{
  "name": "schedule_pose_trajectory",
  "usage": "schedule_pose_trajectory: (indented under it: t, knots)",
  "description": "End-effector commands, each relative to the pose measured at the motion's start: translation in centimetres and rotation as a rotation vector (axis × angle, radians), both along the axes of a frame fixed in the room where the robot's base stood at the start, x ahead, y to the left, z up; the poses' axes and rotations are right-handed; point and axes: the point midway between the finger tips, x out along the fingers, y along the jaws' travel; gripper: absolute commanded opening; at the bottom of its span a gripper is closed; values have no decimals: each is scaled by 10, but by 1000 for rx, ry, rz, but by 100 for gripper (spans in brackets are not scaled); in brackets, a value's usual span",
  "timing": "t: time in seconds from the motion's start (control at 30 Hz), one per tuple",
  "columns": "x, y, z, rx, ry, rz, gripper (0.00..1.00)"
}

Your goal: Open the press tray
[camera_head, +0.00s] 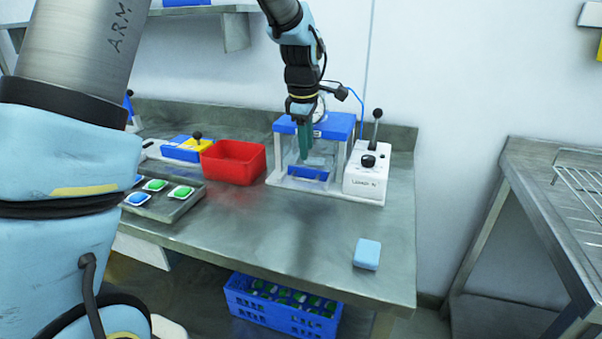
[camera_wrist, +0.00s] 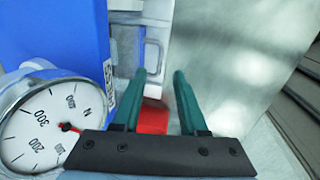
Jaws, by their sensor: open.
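The press (camera_head: 341,126) stands at the back of the steel bench, with a blue top, clear walls and a white base. A blue front piece (camera_head: 308,173), apparently the tray front, sits low on its near side; it looks closed, though I cannot be sure. My gripper (camera_head: 304,155) points down at the near side of the press, above the blue piece, its teal fingers partly covering the clear wall. In the wrist view the fingers (camera_wrist: 158,75) are apart with nothing held. A pale handle-like loop (camera_wrist: 152,57) shows near the left fingertip; contact cannot be told.
A white lever box (camera_head: 367,172) stands right of the press, a red bin (camera_head: 233,162) left. A tray of packs (camera_head: 190,203) lies further left. A light blue block (camera_head: 367,254) lies near the front edge. A round gauge (camera_wrist: 40,125) shows beside my gripper. The bench front is mostly clear.

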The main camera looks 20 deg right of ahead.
Motion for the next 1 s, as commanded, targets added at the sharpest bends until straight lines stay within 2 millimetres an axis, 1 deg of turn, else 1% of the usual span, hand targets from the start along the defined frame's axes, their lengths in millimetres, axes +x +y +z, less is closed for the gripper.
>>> schedule_pose_trajectory:
  t: [0.3,0.4,0.5,0.63,0.9,0.97,1.0]
  knots:
    - [7,-5,-57,4,4,-1,42]
    - [9,-7,-71,3,4,-1,42]
    - [11,-8,-81,2,2,0,42]
    - [12,-9,-88,1,1,0,42]
    - [12,-9,-90,0,0,-1,42]
    - [12,-9,-90,0,0,-1,37]
    - [12,-9,-90,0,0,-1,32]
